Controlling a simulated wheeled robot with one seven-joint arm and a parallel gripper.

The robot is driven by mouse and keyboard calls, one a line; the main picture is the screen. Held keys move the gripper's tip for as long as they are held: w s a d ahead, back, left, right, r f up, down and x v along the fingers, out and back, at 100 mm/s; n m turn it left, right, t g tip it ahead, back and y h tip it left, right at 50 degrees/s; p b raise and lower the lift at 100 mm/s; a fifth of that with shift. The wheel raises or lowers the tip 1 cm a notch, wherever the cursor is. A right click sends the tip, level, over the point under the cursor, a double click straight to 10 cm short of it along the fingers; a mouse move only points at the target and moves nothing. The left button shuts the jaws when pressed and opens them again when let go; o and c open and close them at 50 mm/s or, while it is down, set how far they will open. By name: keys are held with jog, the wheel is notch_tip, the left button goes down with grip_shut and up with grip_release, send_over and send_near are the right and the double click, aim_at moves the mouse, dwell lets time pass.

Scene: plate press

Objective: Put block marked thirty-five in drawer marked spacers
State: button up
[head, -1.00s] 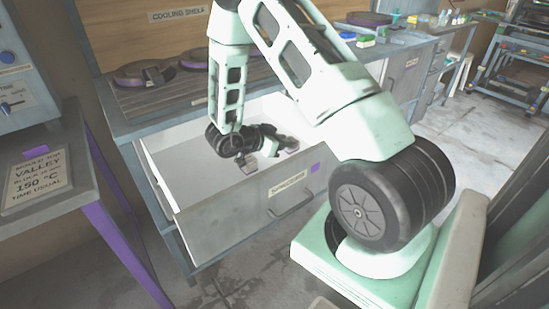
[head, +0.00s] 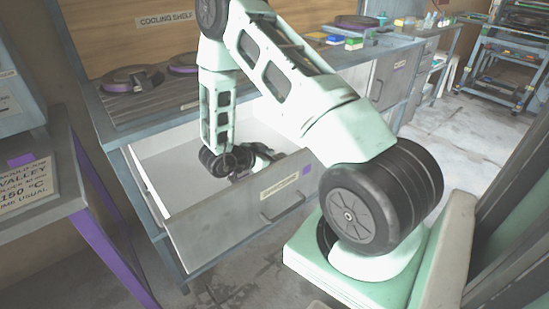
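The drawer marked spacers (head: 225,218) is pulled open below the cooling shelf, with its label and handle on the front panel. Its pale inside shows bare at the left. My gripper (head: 262,161) is down inside the drawer at the right, close behind the front panel. Its dark wrist shows, but the fingertips are mostly hidden by the panel, so I cannot tell whether they are open or shut. I cannot see the block marked thirty-five; any block at the fingers or on the drawer floor there is hidden.
Dark round plates (head: 131,79) lie on the cooling shelf behind the drawer. A workbench (head: 410,42) with small colored items runs to the back right. A purple-legged table (head: 100,235) with a sign stands at the left.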

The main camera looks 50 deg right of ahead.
jog(key=shift+r, duration=0.2)
jog(key=p+v, duration=0.1)
jog(key=v, duration=1.1)
jog(key=shift+f, duration=0.1)
